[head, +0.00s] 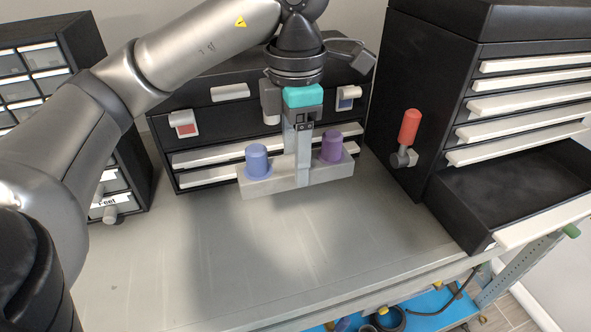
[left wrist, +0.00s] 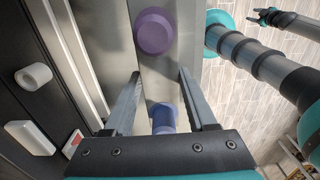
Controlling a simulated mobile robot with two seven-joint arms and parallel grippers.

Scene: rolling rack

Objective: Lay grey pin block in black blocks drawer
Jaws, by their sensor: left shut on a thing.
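The grey pin block (head: 270,188) is a long grey bar with a blue pin (head: 257,161) and a purple pin (head: 331,146) standing on top. My left gripper (head: 303,172) is shut on the bar between the pins, pointing down. The block hangs level above the bench, its shadow below. The left wrist view shows the bar (left wrist: 160,75) between the fingers (left wrist: 160,100). An open, empty black drawer (head: 462,212) with a white front juts from the right cabinet; no label is readable. My right gripper (left wrist: 266,16) shows small in the left wrist view, its fingers apart.
A black cabinet (head: 215,125) with white-fronted drawers stands behind the block. The right cabinet (head: 415,75) bears a red-handled tool (head: 409,127) on its side. A small-drawer cabinet (head: 85,55) stands left. The grey bench top (head: 290,255) is clear in front.

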